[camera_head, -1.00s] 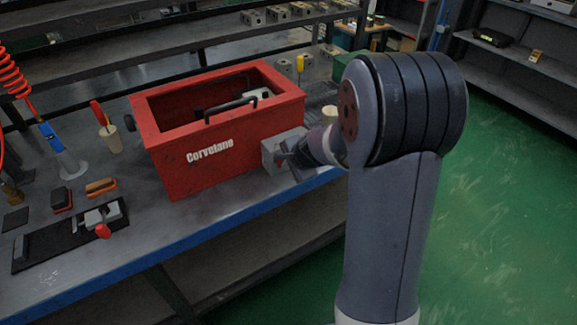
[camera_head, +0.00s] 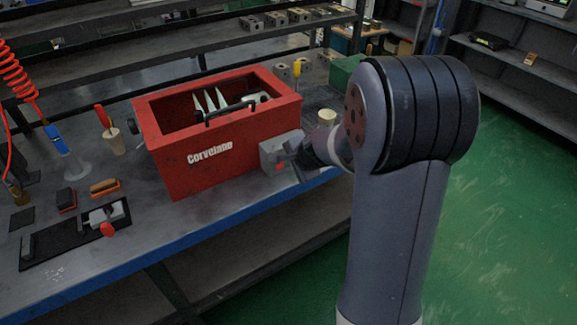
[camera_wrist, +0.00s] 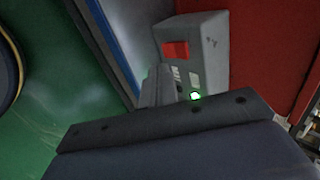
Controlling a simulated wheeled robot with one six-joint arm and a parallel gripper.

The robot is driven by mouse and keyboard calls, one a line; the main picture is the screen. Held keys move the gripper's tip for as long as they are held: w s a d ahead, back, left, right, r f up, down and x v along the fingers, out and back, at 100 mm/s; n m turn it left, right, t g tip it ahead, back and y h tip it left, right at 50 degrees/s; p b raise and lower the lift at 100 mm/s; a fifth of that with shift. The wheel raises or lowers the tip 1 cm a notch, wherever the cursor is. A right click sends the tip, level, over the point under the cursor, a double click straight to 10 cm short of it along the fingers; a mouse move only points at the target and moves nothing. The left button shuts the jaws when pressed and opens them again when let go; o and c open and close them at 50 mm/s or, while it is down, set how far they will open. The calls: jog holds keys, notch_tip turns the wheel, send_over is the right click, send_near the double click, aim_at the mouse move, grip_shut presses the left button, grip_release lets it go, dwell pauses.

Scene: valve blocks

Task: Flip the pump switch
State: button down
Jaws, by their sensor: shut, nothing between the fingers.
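The pump switch box (camera_head: 273,152) is a grey block on the right end of the red Corvelano tub (camera_head: 190,165). Its red switch (camera_head: 281,165) shows on the front. In the wrist view the box (camera_wrist: 208,45) carries the red rocker switch (camera_wrist: 176,50) and a lit green lamp (camera_wrist: 195,96). My gripper (camera_head: 288,158) is shut and empty, just in front of the box. In the wrist view its fingers (camera_wrist: 158,82) lie just below the red switch; I cannot tell whether they touch the box.
The blue-edged bench (camera_head: 130,258) holds a black mat (camera_head: 70,245) with a small clamp, brushes (camera_head: 104,187) and a cup with a red-handled tool (camera_head: 115,143) at left. Free floor (camera_head: 500,220) lies at right.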

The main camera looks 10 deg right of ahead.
jog(key=p+v, duration=0.1)
jog(key=v, duration=0.9)
jog(key=shift+r, duration=0.2)
jog(key=shift+s, duration=0.1)
